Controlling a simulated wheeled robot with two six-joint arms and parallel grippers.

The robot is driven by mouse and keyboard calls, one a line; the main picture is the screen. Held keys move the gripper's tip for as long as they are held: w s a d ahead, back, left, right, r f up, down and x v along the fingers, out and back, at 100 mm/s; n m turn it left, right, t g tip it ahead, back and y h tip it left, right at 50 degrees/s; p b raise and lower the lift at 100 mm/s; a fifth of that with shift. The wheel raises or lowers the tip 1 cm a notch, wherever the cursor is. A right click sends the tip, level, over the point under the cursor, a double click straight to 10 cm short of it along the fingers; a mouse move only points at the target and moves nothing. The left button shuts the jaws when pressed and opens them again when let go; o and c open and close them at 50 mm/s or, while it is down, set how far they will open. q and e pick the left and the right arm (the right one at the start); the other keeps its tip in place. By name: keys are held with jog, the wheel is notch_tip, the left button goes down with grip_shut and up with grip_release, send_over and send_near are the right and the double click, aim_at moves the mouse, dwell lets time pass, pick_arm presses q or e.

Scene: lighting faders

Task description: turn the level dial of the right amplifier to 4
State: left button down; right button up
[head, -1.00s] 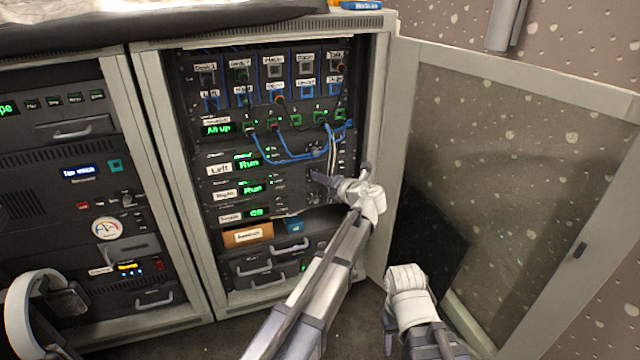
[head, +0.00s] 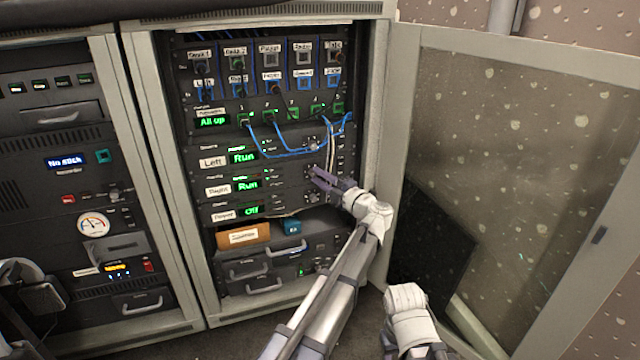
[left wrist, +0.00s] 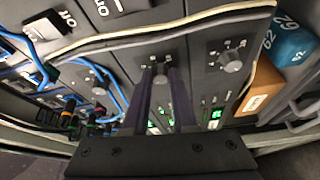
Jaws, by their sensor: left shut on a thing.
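The right amplifier (head: 277,183) is the rack unit with the "Right" label and a green "Run" display. Its level dial is the round grey knob (left wrist: 160,76) in the left wrist view. My left gripper (head: 316,178) reaches the right part of that unit, its purple fingers shut on the dial. In the left wrist view the fingers (left wrist: 170,84) meet the knob from both sides. The dial's pointer and scale numbers are too small to read. In the head view the fingers hide the dial. My right arm's white wrist is at the bottom; its fingers cannot be made out clearly.
Similar knobs sit on the neighbouring units in the left wrist view, one (left wrist: 230,62) to the right and one (left wrist: 97,88) to the left. Blue cables (head: 290,153) and pale cables hang close by. The open cabinet door (head: 500,170) stands to the right.

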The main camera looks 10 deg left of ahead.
pick_arm(q)
jog(key=shift+f+m+y+b, duration=0.15)
jog(key=shift+m+y+b, duration=0.15)
jog(key=shift+m+b, duration=0.35)
jog(key=shift+m, duration=0.25)
jog(key=shift+t, duration=0.4)
jog(key=c, duration=0.7)
grip_release()
jog(key=v, duration=0.7)
jog(key=shift+s+d+b, duration=0.2)
jog(key=shift+d+b, duration=0.15)
